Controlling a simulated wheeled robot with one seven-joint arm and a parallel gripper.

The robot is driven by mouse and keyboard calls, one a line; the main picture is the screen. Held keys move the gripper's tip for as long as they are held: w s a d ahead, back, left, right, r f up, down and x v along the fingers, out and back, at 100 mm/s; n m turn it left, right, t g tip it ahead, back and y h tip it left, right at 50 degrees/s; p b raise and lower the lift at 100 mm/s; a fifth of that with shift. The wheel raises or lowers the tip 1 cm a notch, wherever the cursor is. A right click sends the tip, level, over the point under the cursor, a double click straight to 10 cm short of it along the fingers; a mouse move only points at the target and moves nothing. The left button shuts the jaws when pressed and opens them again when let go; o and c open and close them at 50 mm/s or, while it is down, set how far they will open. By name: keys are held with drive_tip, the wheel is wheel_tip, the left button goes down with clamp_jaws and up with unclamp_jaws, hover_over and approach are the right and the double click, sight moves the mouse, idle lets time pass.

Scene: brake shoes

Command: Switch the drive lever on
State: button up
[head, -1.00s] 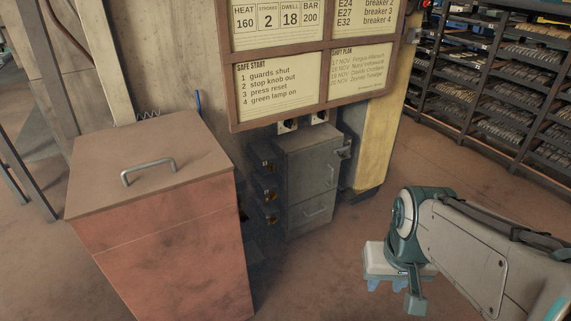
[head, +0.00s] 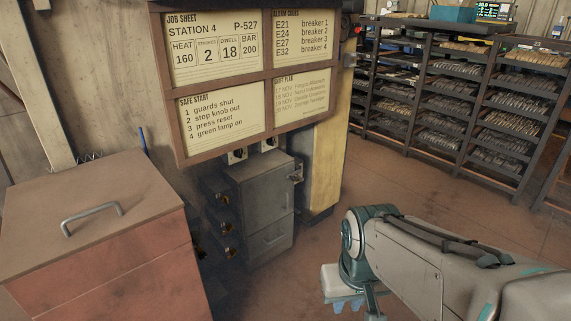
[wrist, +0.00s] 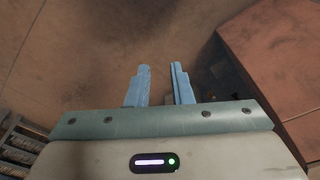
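I cannot pick out the drive lever for certain. A grey cabinet (head: 262,200) stands against the wall below the notice board, with a small metal fitting (head: 296,174) on its upper right side that is too small to tell as a lever. Two small dark switches (head: 237,155) sit on the wall just above the cabinet. My gripper (head: 345,303) hangs low in front and to the right of the cabinet, well apart from it. In the wrist view its blue fingers (wrist: 161,84) stand apart with nothing between them, above bare floor.
A reddish bin (head: 120,265) with a handled lid stands at the left, close to the cabinet. The notice board (head: 258,75) juts above the cabinet. A yellow post (head: 325,178) stands right of it. Racks (head: 455,105) fill the back right. Brown floor between is clear.

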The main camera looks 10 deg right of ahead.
drive_tip(key=shift+r, duration=0.15)
clamp_jaws()
wheel_tip(320, 180, up, 20)
drive_tip(key=t+p, duration=0.1)
drive_tip(key=p, duration=1.7)
drive_tip(key=shift+a, duration=0.2)
